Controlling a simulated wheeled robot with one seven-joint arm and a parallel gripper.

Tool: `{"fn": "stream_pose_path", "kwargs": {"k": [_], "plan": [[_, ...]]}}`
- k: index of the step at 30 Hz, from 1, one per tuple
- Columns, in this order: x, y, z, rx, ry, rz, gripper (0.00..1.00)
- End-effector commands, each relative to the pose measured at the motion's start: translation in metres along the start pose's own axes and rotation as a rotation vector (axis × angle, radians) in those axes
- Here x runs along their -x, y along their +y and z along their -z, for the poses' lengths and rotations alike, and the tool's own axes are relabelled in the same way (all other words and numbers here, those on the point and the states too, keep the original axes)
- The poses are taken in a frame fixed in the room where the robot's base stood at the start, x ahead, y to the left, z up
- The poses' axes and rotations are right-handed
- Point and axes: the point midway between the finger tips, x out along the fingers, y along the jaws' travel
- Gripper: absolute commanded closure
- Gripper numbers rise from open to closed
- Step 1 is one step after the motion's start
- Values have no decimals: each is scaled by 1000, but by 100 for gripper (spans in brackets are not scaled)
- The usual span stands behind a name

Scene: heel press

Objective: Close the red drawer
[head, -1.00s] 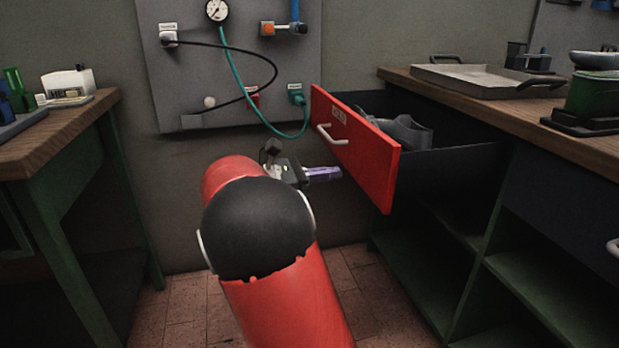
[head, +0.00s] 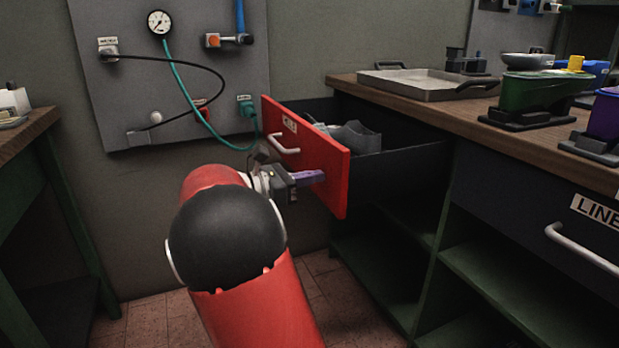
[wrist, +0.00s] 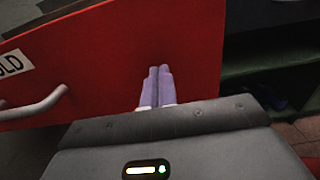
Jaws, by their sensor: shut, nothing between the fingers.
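The red drawer (head: 325,171) is pulled out of the wooden-topped bench, and a grey item (head: 356,138) lies inside it. Its pale handle (head: 284,144) is on the red front, near a white label; in the wrist view the handle (wrist: 38,106) is at the left. My gripper (head: 318,177) is shut and empty, its purple fingers pointing at the red front, right of and below the handle. In the wrist view the fingertips (wrist: 159,70) overlap the red front (wrist: 195,55); I cannot tell whether they touch it.
The bench top (head: 430,105) holds a metal tray (head: 425,84) and a green device (head: 540,100). A second drawer handle (head: 585,250) sticks out at the right. A panel (head: 110,90) with a gauge and hoses is on the wall. Floor shows between the benches.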

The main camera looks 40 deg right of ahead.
Motion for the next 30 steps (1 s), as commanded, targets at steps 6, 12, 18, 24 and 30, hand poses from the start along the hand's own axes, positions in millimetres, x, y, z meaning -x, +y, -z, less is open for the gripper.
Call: {"fn": "stream_pose_path", "kwargs": {"k": [6, 12, 18, 24, 30], "plan": [[-29, -1, -3, 1, -1, 6, 100], [-77, -2, -4, 2, -1, 9, 100], [-133, -2, -3, 3, -2, 9, 100], [-189, -2, -2, 2, -2, 8, 100], [-236, -2, -1, 2, -2, 6, 100]]}}
